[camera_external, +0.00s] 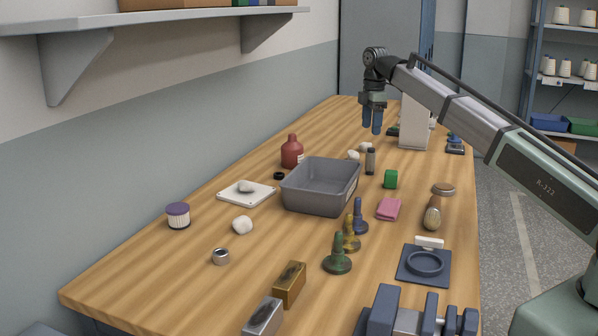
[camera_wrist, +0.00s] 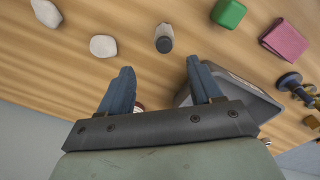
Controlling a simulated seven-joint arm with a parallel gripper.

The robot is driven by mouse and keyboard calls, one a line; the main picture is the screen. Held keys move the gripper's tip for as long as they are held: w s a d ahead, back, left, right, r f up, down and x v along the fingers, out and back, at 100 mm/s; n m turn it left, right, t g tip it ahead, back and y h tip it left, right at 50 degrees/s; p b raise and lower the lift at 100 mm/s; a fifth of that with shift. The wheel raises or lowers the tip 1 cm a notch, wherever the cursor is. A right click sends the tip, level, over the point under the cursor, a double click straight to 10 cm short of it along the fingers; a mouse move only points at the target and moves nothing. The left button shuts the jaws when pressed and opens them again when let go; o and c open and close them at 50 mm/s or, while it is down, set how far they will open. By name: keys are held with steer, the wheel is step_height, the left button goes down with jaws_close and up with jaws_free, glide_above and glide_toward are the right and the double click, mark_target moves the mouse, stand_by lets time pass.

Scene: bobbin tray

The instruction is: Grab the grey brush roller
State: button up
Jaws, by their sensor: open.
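The grey brush roller (camera_external: 370,161) appears to be the small grey cylinder with a darker end, upright on the wooden bench just right of the grey bin's far corner. In the wrist view the roller (camera_wrist: 164,40) is just beyond the fingertips, roughly centred between them, with clear space around it. My gripper (camera_external: 373,130) is open and empty, raised above the bench toward its far end. In the wrist view my gripper (camera_wrist: 160,65) shows two blue fingers spread wide, with nothing between the tips.
The grey bin (camera_external: 318,205) stands near the roller; it also shows by the right finger (camera_wrist: 248,92). A red bottle (camera_external: 292,153) stands behind the bin.

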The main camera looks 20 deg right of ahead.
mark_target(371, 164)
steer(key=shift+s+n, duration=0.35)
steer(key=shift+n, duration=0.95)
steer(key=shift+f, duration=0.3)
steer(key=f, duration=1.3)
steer(key=shift+w+d+f, duration=0.1)
steer(key=shift+d+f, duration=0.05)
steer(key=shift+d, duration=0.05)
steer(key=shift+c, duration=0.4)
steer(key=c, duration=1)
